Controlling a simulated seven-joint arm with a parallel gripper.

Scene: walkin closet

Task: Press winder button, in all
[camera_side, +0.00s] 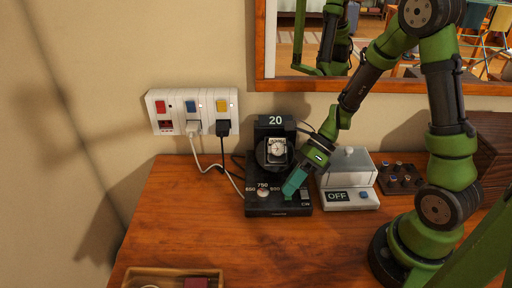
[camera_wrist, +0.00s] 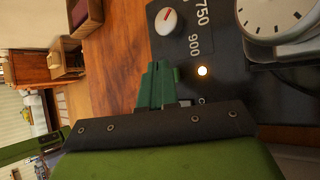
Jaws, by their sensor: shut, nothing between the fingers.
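The black watch winder (camera_side: 265,209) stands on the wooden tabletop. It has a display reading 20, a watch (camera_side: 277,150) with a white face, and a white knob (camera_side: 263,192) among printed numbers. The knob (camera_wrist: 166,20) and the watch face (camera_wrist: 272,16) also show in the wrist view. A small glowing round spot (camera_wrist: 203,71) is on the winder's top there; I cannot tell if it is a button or a lamp. My gripper (camera_side: 287,194) is shut and empty, tilted down over the front right of the winder's base. In the wrist view its green fingertips (camera_wrist: 161,70) are near the winder's edge; contact is unclear.
A grey-white box marked OFF (camera_side: 347,182) with a blue button stands close right of the winder. A wall socket strip (camera_side: 193,110) holds plugs with cables running to the winder. A dark tray (camera_side: 400,180) is farther right, and a wooden tray (camera_side: 150,274) is in front.

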